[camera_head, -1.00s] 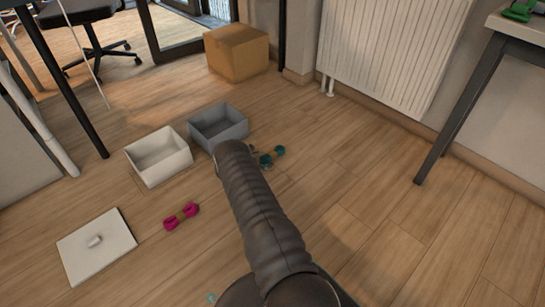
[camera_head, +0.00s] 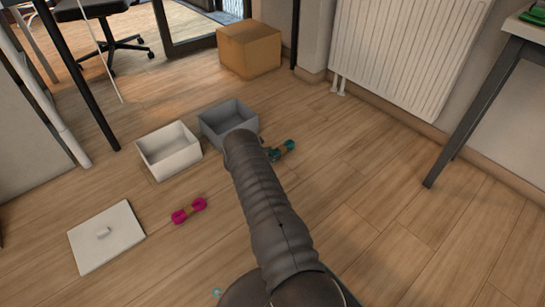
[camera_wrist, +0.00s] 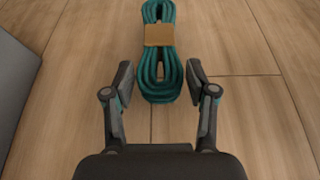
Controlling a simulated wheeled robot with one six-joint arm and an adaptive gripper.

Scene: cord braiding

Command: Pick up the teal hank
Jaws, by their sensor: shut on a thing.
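The teal hank (camera_wrist: 160,82) is a bundle of looped cord with a tan band around its middle. In the wrist view it extends from the top edge down between the fingers of my gripper (camera_wrist: 160,76). My gripper is shut on the hank's near end, one finger on each side. In the head view the hank (camera_head: 284,148) shows just right of my arm, near the grey box. My arm hides most of the gripper there. I cannot tell whether the hank is off the floor.
A grey open box (camera_head: 228,124) and a white open box (camera_head: 168,150) stand left of the hank. A magenta hank (camera_head: 189,211) and a white lid (camera_head: 106,236) lie nearer. A cardboard box (camera_head: 249,49) and radiator (camera_head: 408,50) are behind. The floor at right is clear.

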